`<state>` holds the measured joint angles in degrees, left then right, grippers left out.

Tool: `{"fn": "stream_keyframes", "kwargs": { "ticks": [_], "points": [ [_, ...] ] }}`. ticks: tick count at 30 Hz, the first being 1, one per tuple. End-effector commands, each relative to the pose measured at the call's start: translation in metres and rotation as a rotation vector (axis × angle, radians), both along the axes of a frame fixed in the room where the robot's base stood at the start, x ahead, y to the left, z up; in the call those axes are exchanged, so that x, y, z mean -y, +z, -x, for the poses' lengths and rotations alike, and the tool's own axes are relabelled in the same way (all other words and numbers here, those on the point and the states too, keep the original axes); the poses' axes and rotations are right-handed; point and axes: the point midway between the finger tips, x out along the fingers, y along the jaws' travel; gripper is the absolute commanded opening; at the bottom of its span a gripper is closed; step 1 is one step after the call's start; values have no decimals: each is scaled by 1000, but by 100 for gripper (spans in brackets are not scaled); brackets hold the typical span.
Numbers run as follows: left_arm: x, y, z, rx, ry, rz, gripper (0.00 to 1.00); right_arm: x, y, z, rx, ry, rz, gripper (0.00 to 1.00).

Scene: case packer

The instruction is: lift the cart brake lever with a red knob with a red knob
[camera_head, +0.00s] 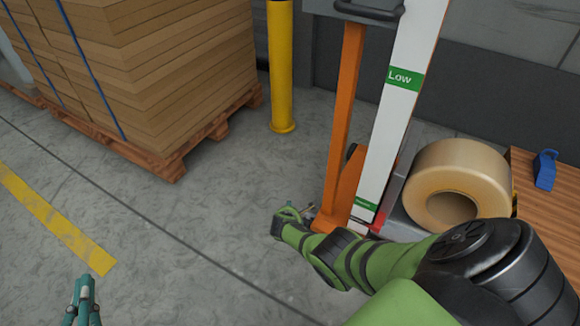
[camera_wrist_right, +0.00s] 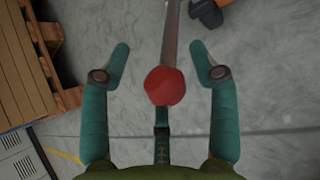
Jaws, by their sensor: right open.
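In the right wrist view, the red knob (camera_wrist_right: 165,86) sits on the end of a grey metal brake lever (camera_wrist_right: 172,35). My right gripper (camera_wrist_right: 160,55) is open, with one teal finger on each side of the knob and a visible gap to both. In the head view, my right gripper (camera_head: 289,214) is low beside the foot of the orange cart frame (camera_head: 343,190), and the knob cannot be made out clearly there. My left gripper (camera_head: 84,300) is at the bottom left over bare floor, away from the cart; its jaw opening is unclear.
A large tape roll (camera_head: 457,184) and a blue object (camera_head: 545,169) are at the right. A yellow post (camera_head: 281,70) stands behind. Stacked cardboard (camera_head: 150,60) on a wooden pallet (camera_head: 170,165) fills the upper left. The floor (camera_head: 190,240) between is clear.

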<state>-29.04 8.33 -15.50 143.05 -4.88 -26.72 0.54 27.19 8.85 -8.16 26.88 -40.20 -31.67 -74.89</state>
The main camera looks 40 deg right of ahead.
Motion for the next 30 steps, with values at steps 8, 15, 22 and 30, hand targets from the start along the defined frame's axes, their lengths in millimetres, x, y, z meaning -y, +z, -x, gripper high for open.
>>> {"fn": "stream_keyframes", "kwargs": {
  "ticks": [8,15,22,30],
  "points": [
    [0,0,0,0,0,-1,0,-8,4,4,3,0,-2,61],
    [0,0,0,0,0,-1,0,-15,18,13,2,0,-2,61],
    [0,0,0,0,0,-1,0,-24,37,24,2,0,-1,61],
    [0,0,0,-1,0,-1,0,-41,65,42,1,0,-1,61]
  ]
}}
